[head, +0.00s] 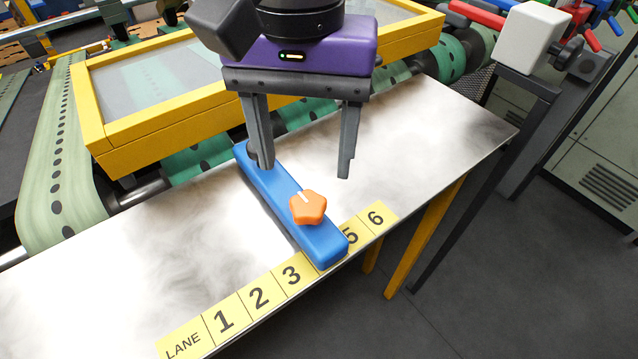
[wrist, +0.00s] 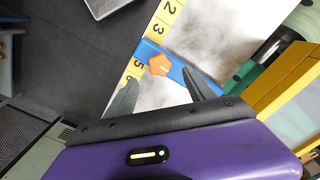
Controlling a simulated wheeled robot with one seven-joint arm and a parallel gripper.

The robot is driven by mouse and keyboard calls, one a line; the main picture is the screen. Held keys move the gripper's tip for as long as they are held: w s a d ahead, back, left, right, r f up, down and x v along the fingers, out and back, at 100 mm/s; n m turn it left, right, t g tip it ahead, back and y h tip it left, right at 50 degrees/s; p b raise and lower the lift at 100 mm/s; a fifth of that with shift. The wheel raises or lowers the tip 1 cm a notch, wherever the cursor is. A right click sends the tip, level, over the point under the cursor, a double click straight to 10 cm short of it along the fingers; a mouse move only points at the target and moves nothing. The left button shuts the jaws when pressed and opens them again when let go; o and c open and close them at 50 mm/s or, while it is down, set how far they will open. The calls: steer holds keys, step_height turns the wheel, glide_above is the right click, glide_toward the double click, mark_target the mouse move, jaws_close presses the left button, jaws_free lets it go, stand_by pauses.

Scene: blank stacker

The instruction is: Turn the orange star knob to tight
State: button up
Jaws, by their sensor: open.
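The orange star knob (head: 308,207) sits on top of a blue bar (head: 275,194) near the bar's front end. A pale line marks one of its points. It also shows in the wrist view (wrist: 159,65), on the blue bar (wrist: 175,70) between and beyond my fingertips. My gripper (head: 306,170) is open and empty, pointing down. In the head view its left finger overlaps the far part of the bar and its right finger is over bare metal. In the wrist view my gripper (wrist: 160,88) shows both fingers apart. No tight marking is readable.
The metal table (head: 130,262) carries a yellow lane strip (head: 258,298) along its front edge; the bar covers the strip between 3 and 5. A yellow-framed clear guard (head: 140,140) and green belts stand behind. A white box (head: 528,38) stands at the right. Bare metal lies on both sides.

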mark_target(308, 203)
steer(key=shift+f+p, duration=0.45)
steer(key=shift+f, duration=3.4)
steer(key=c, duration=1.4)
